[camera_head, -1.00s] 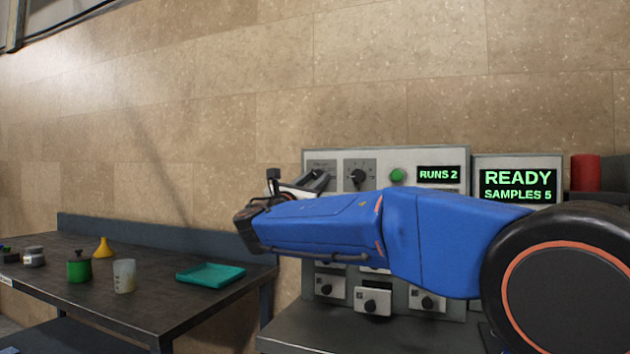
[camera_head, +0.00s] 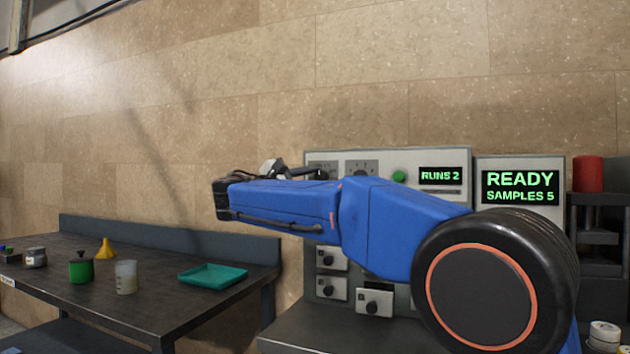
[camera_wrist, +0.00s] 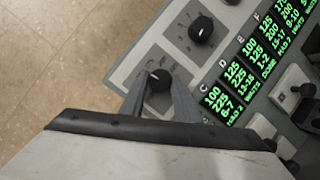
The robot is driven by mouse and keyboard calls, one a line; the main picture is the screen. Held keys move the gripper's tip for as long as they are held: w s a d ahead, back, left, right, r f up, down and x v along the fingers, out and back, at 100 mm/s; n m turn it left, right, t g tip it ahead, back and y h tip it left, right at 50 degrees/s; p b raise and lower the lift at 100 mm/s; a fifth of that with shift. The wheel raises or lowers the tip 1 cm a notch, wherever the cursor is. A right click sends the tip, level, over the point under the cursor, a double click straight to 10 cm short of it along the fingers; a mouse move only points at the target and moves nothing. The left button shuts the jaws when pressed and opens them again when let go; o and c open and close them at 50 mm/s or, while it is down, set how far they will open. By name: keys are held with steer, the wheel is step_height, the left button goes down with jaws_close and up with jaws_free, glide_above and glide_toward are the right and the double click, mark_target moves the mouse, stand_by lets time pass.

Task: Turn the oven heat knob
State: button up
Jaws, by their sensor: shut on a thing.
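In the wrist view a round black knob (camera_wrist: 158,82) with a white pointer mark sits on a pale dial plate. The two grey fingers of my gripper (camera_wrist: 159,88) are closed around it, one on each side. A second similar knob (camera_wrist: 201,28) is just above and to the right, apart from the fingers. The frames do not show which label belongs to the held knob.
The grey panel (camera_head: 445,157) carries a green button (camera_head: 399,176) and a "RUNS 2" display (camera_head: 440,175). Beside it a screen (camera_head: 520,188) reads READY, SAMPLES 5. On the left, a dark table (camera_head: 150,297) holds a teal tray (camera_head: 213,276) and small containers.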

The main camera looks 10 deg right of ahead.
steer(key=m+y, duration=0.1)
steer(key=m, duration=0.3)
steer(key=m+g+y, duration=0.1)
steer(key=m+y, duration=0.1)
steer(key=m, duration=0.1)
steer(key=m+g+y, duration=0.1)
steer(key=m, duration=0.3)
steer(key=shift+s+d+r+m, duration=0.1)
steer(key=shift+r+m, duration=0.2)
steer(key=shift+r, duration=0.05)
steer(key=shift+y, duration=0.4)
steer(key=o, duration=1)
steer(key=shift+o, duration=0.2)
steer(key=shift+r, duration=0.1)
steer(key=v, duration=1.7)
steer(key=shift+s, duration=0.15)
